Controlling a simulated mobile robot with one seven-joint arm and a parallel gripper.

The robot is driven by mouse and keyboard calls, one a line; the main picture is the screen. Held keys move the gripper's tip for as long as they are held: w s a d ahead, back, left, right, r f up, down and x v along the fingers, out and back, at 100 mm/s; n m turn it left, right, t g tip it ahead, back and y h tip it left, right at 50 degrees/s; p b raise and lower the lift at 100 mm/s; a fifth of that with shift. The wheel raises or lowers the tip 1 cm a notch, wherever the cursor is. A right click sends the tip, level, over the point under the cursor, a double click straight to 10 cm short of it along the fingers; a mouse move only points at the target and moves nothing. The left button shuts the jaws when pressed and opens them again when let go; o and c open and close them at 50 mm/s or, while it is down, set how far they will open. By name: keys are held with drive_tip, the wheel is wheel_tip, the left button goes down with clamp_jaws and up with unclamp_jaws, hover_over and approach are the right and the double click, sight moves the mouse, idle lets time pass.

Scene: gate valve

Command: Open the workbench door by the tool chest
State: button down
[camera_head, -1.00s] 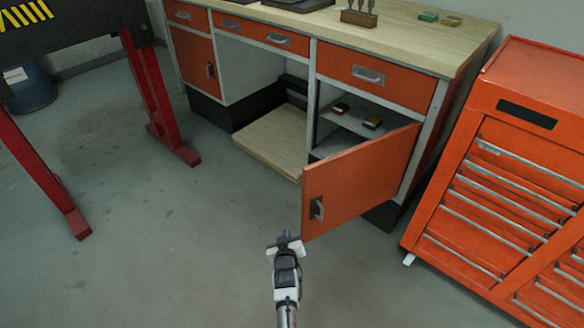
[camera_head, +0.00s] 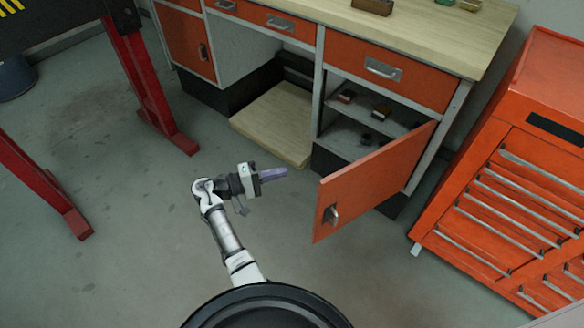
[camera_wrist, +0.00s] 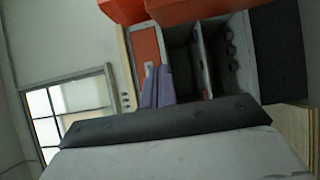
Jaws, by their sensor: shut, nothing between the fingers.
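The orange workbench door (camera_head: 372,184) next to the tool chest (camera_head: 505,190) stands swung well out from its cabinet, hinged on the right. The open cabinet (camera_head: 350,138) shows a shelf with small items. My gripper (camera_head: 276,174) is left of the door's free edge, apart from it, with purple fingers shut and empty, pointing right toward the cabinet opening. In the wrist view the purple fingers (camera_wrist: 157,88) show close together before the tilted workbench.
The wooden worktop (camera_head: 420,32) runs above the drawers. A wooden board (camera_head: 275,122) lies low in the knee space. Red legs (camera_head: 150,85) of another table stand at left. The floor (camera_head: 130,235) between is clear.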

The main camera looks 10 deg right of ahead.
drive_tip(key=s+d+p, duration=0.3)
drive_tip(key=d+p, duration=0.2)
drive_tip(key=d, duration=0.5)
drive_tip(key=shift+d, duration=0.3)
drive_tip(key=shift+s+f, duration=0.1)
